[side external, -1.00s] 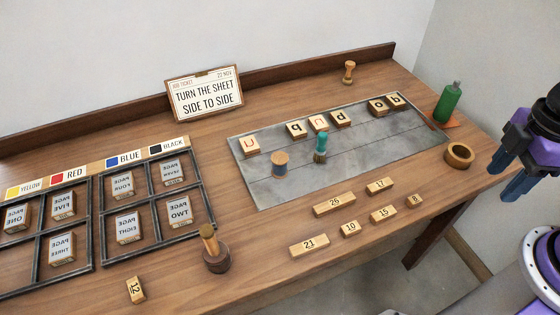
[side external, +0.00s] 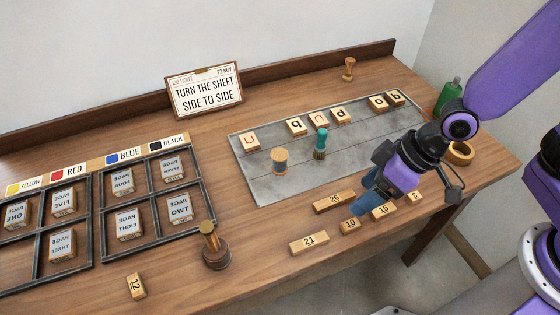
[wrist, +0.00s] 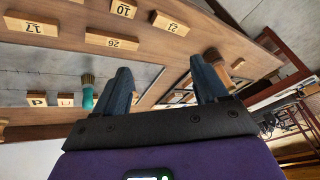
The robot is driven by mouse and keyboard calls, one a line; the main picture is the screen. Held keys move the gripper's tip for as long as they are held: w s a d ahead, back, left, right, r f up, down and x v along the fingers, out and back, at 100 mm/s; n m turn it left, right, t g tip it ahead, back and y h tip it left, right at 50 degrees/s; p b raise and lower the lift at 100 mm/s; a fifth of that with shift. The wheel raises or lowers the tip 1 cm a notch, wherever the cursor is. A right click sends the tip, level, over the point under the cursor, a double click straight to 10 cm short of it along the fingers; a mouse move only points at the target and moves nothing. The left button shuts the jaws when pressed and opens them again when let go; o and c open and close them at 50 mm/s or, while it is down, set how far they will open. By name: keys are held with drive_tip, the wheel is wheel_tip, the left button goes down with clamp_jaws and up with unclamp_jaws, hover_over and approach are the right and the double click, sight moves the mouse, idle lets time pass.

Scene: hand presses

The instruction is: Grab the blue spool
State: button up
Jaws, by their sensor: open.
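My gripper (side external: 364,196) is open and empty, right of and nearer the front than the spool, over the numbered wooden blocks. In the wrist view my two blue fingers (wrist: 160,70) are spread apart with nothing between them. The brush (wrist: 88,93) shows left of the fingers there, but I cannot make out the spool, which may be behind a finger.
Letter blocks (side external: 338,117) line the plate's back half. Numbered blocks, such as 26 (side external: 334,202) and 21 (side external: 309,243), lie in front of it. A wooden-handled stamp (side external: 213,247) stands at front left, beside the black-framed tray (side external: 103,226). A green bottle (side external: 447,97) and wooden ring (side external: 460,152) are right.

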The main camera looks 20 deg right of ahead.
drive_tip(key=w+a+f+m+t, duration=0.3)
drive_tip(key=w+a+f+t, duration=0.1)
drive_tip(key=w+f, duration=0.15)
drive_tip(key=m+t+h, duration=0.2)
drive_tip(key=t, duration=0.4)
approach(286, 159)
drive_tip(key=x, duration=0.9)
drive_tip(key=shift+w, duration=0.1)
drive_tip(key=shift+f+x, duration=0.25)
drive_tip(key=shift+x, duration=2.4)
drive_tip(key=shift+a, duration=0.15)
drive_tip(key=c, duration=0.9)
drive_tip(key=shift+r, duration=0.2)
